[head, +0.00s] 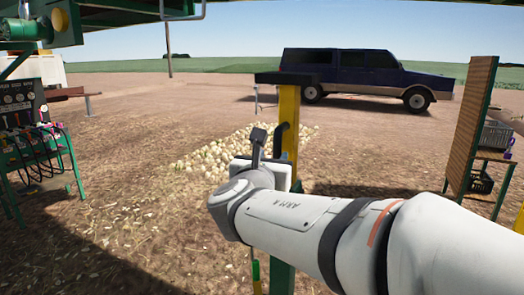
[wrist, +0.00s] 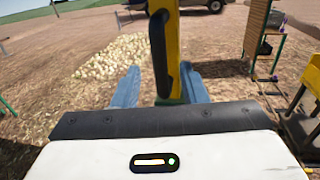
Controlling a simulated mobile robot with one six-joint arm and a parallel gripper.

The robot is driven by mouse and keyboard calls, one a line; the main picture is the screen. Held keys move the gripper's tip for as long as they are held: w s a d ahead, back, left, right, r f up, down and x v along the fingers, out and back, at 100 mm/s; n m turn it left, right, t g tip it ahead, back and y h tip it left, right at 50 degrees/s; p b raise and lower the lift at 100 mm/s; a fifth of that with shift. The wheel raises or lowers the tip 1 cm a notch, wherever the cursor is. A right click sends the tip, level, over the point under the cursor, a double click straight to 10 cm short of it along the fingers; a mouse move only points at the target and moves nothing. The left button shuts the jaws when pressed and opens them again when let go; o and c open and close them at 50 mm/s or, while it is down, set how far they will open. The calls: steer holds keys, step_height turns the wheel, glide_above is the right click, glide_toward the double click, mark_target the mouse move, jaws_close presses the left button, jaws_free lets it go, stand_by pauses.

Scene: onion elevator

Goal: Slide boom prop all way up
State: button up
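The boom prop is an upright post with a yellow upper section (head: 288,108), a dark flat top, a black handle (head: 281,138) on its side and a green lower part (head: 281,278). In the wrist view the yellow section (wrist: 173,45) and the black handle (wrist: 159,55) stand directly ahead. My gripper (wrist: 159,70) has its two blue fingers apart, one on each side of the handle and post. I cannot tell whether the fingers touch it. In the head view my wrist hides the fingers and part of the post.
A pile of onions (head: 218,155) lies on the ground behind the post. A dark pickup (head: 360,75) is parked farther back. A hydraulic lever stand (head: 35,130) is at left, a brown panel (head: 470,125) at right. Green machine framing (head: 110,10) hangs overhead.

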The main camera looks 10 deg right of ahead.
mark_target(276, 148)
steer(key=shift+w+r, duration=0.1)
steer(key=shift+w, duration=0.3)
steer(key=p+x, duration=0.1)
steer(key=x, duration=0.6)
steer(key=shift+c, duration=0.2)
steer(key=shift+d, duration=0.1)
jaws_close()
